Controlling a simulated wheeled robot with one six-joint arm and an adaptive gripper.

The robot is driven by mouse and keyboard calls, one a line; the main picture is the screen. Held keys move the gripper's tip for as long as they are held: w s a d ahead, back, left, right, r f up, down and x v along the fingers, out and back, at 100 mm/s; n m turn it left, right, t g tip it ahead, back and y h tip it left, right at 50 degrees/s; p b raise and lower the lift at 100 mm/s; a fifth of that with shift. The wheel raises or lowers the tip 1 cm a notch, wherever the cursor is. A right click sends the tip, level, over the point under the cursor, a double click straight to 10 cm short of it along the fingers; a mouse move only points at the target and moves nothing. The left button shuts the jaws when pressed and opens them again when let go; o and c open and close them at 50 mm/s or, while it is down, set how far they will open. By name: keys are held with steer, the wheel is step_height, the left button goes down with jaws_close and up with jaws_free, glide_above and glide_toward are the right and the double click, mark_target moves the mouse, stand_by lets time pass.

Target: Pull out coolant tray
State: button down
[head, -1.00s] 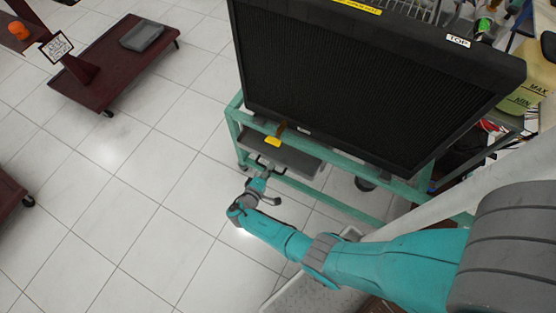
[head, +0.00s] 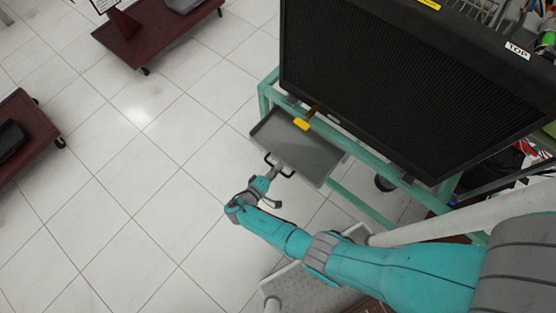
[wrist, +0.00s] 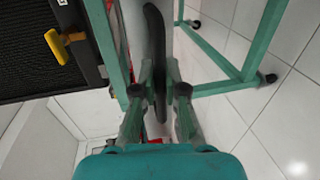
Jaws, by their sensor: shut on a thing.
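The coolant tray (head: 320,158) is a shallow grey tray with a raised rim, under the radiator in the green engine stand. In the head view it sticks out of the stand's front and looks empty. A black handle (head: 287,174) is on its front edge. My gripper (head: 269,176) is at this handle, in front of the tray. In the wrist view a dark curved bar, seemingly the handle (wrist: 155,45), runs between the fingers of my gripper (wrist: 160,85), which are shut on it. The fingers partly hide the grip.
The large black radiator (head: 380,80) stands above the tray. Dark red carts (head: 160,30) are at the left. The tiled floor before the tray is clear.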

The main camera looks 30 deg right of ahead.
steer(key=c, duration=1.2)
jaws_free()
steer(key=v, duration=1.2)
steer(key=shift+f, duration=0.1)
